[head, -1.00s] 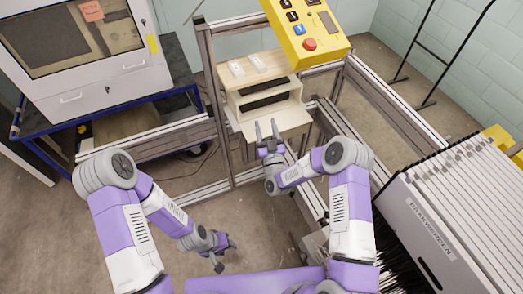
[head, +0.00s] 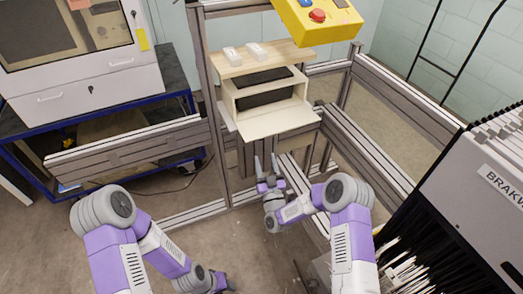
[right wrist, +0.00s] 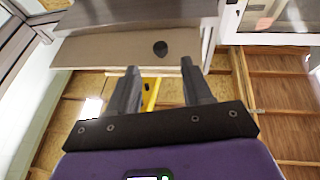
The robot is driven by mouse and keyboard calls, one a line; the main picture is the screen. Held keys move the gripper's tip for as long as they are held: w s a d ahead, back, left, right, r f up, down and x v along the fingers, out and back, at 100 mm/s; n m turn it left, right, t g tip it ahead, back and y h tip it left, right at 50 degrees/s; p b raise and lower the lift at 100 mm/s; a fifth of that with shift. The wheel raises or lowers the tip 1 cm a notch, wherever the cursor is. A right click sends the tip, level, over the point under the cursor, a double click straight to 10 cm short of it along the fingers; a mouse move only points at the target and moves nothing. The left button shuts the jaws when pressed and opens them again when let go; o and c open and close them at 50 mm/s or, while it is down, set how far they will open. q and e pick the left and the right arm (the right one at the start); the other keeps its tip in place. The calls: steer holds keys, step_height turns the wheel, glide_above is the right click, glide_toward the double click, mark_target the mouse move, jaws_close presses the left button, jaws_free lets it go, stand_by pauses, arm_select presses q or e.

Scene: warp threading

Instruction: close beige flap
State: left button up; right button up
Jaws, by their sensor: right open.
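The beige flap (head: 278,122) hangs open, sticking out toward me from the bottom of the beige box (head: 268,78) in the head view. In the right wrist view, a tan panel (right wrist: 100,52) with a dark oval spot, seemingly the flap's underside, lies just beyond the fingertips. My right gripper (head: 266,156) is open and empty, below the flap's front edge in the head view. Its two fingers also show in the right wrist view (right wrist: 160,66), apart with nothing between them. My left gripper is low at the bottom edge of the head view, mostly cut off; its jaws cannot be made out.
A metal frame (head: 378,95) surrounds the box, with rails close to my right arm. A yellow control panel (head: 318,18) with a red button hangs above right. A grey machine (head: 475,180) stands at right, a white cabinet (head: 85,85) at left. Open floor lies front left.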

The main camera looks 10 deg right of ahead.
steer(key=b+x, duration=0.1)
steer(key=x, duration=0.6)
jaws_close()
stand_by(0.3)
